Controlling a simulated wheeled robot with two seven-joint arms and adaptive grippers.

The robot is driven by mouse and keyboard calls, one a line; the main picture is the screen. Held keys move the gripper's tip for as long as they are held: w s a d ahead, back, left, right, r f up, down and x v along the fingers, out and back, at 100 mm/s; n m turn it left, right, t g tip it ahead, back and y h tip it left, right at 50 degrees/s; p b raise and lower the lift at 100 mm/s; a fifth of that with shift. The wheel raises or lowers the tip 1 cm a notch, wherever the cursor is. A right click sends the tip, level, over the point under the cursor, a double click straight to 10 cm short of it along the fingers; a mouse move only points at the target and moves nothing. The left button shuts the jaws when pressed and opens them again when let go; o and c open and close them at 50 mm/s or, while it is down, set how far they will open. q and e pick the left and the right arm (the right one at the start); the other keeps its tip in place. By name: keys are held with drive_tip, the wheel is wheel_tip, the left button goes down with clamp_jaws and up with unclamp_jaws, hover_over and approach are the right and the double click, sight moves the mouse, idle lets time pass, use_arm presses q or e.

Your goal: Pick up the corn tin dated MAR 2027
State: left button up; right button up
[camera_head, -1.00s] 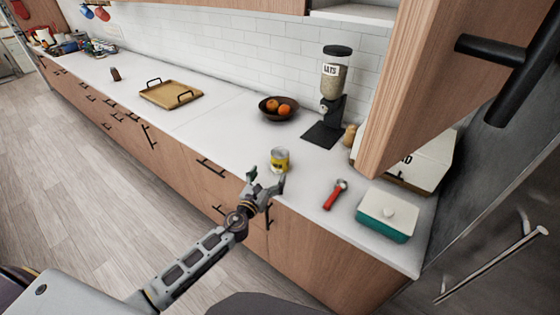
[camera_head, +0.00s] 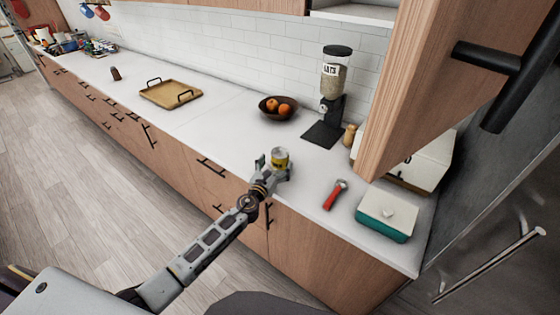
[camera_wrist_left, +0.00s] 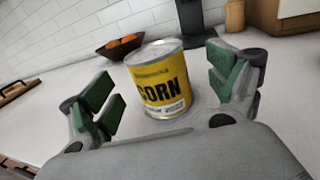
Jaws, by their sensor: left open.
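A yellow corn tin (camera_head: 280,156) with a silver rim stands upright on the white counter. In the left wrist view the tin (camera_wrist_left: 160,82) shows the word CORN and a small white label too blurred to read, so I cannot tell its date. My left gripper (camera_head: 274,167) is open at the tin, on its near side. In the left wrist view the green-padded fingers (camera_wrist_left: 165,95) stand apart to the left and right of the tin, with gaps visible on both sides. My right gripper is not in view.
A red-handled tool (camera_head: 335,194) and a teal box with a white lid (camera_head: 385,217) lie to the right. A fruit bowl (camera_head: 278,109) and a dispenser (camera_head: 331,95) stand behind. A wooden tray (camera_head: 171,94) is at left. An open cabinet door (camera_head: 415,75) hangs above right.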

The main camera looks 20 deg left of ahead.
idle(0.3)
use_arm(q)
drive_tip(key=shift+w+f, duration=0.15)
drive_tip(key=shift+w, duration=0.5)
drive_tip(key=shift+w+f, duration=0.15)
drive_tip(key=shift+w, duration=0.5)
drive_tip(key=shift+w+d+b, duration=0.15)
drive_tip(key=shift+w+b, duration=0.25)
drive_tip(key=shift+w, duration=0.9)
drive_tip(key=c, duration=1.4)
drive_tip(key=shift+r, duration=0.1)
